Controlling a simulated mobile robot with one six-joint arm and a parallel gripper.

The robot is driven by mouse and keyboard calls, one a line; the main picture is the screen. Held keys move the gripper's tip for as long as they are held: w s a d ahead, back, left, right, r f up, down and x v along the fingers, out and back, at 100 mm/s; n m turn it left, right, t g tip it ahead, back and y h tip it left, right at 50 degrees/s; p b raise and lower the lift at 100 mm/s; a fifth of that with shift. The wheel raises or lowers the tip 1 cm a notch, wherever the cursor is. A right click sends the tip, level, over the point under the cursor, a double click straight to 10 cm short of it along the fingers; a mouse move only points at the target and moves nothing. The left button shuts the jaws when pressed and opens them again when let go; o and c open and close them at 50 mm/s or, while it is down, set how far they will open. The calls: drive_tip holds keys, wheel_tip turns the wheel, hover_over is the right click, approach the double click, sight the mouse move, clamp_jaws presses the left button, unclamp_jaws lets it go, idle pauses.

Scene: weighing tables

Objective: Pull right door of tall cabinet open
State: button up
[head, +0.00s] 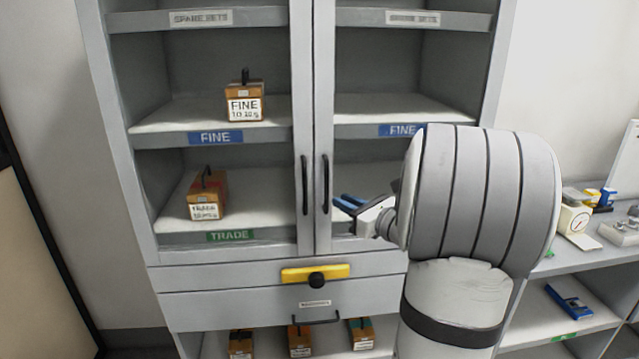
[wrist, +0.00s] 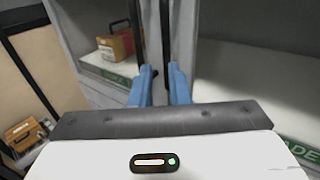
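The tall cabinet has two glass-fronted doors, both shut. The right door (head: 313,80) carries a dark vertical handle (head: 325,184) near the middle seam. It also shows in the wrist view (wrist: 165,30). The left door (head: 301,80) has a matching handle (head: 304,185) beside it. My gripper (head: 342,203) has blue fingers and is just right of the right door's handle in the head view, at its lower half. In the wrist view my gripper (wrist: 160,72) has its fingers apart, with the right handle ahead between them. I cannot tell whether they touch it.
A drawer with a yellow plate and black knob (head: 316,279) lies below the doors. Boxes with handles, marked FINE (head: 244,104) and TRADE (head: 207,197), stand on the left shelves. A side table (head: 580,262) with a scale (head: 573,219) is at the right.

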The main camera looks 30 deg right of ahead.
sight(328, 190)
drive_tip(key=x, duration=0.2)
drive_tip(key=p+x, duration=0.1)
drive_tip(key=x, duration=0.2)
drive_tip(key=p+x, duration=0.1)
drive_tip(key=x, duration=0.1)
drive_tip(key=shift+w+d+r, duration=0.2)
drive_tip(key=shift+w+d, duration=0.15)
drive_tip(key=shift+w, duration=0.1)
drive_tip(key=shift+c, duration=0.6)
clamp_jaws()
